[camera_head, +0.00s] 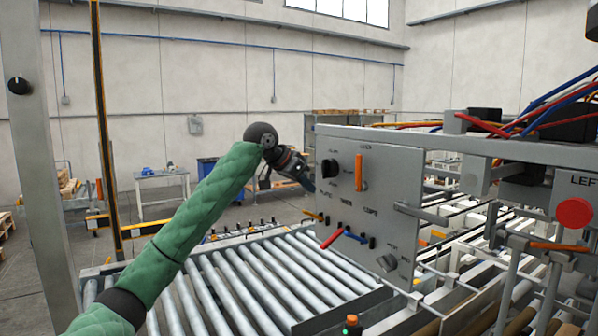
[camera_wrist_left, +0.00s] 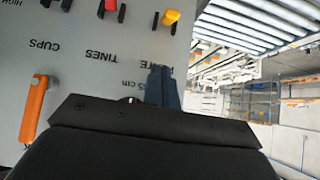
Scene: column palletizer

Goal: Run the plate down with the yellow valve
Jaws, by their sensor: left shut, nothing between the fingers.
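The yellow valve (camera_head: 313,215) is a small lever at the lower left of the grey control panel (camera_head: 385,195), under the PLATE label. It also shows in the left wrist view (camera_wrist_left: 172,15), at the top edge. My left gripper (camera_head: 308,184) is at the panel's left edge, above the yellow valve and apart from it. In the left wrist view its dark fingers (camera_wrist_left: 162,88) are together and empty, partly covering the PLATE lettering. I cannot pick out the plate itself. My right gripper is out of view.
A red lever (camera_head: 331,239) and a blue lever (camera_head: 355,236) sit right of the yellow one. An orange handle (camera_head: 358,172) and a black knob (camera_head: 329,168) are higher on the panel. A roller conveyor (camera_head: 240,275) runs below. A red button (camera_head: 574,213) is at right.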

